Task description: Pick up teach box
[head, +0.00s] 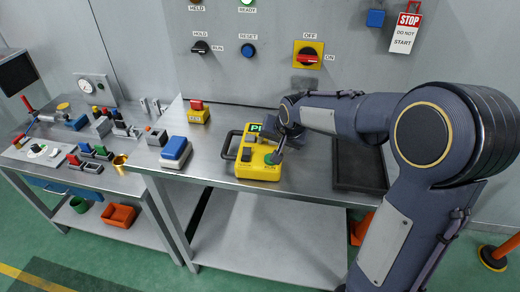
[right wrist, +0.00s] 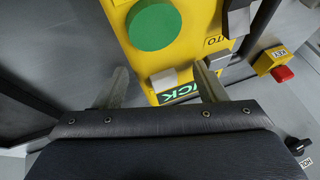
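The teach box is most likely the yellow box (head: 258,171) on the right part of the steel bench, with a dark handle on its left side, a green button and grey switches. My right gripper (head: 278,147) is over its right side in the head view. In the right wrist view, the gripper (right wrist: 163,84) is open, its two grey fingers apart, with the yellow box (right wrist: 200,32) and its green label in front of and between them. I cannot tell whether the fingers touch it. My left gripper is not in view.
A yellow box with a red button (head: 197,111) stands behind, and a blue-topped box (head: 175,152) to the left. A dark tray (head: 360,188) lies at right. A lower bench (head: 60,150) with several small parts is at left. A switch panel (head: 270,70) rises behind.

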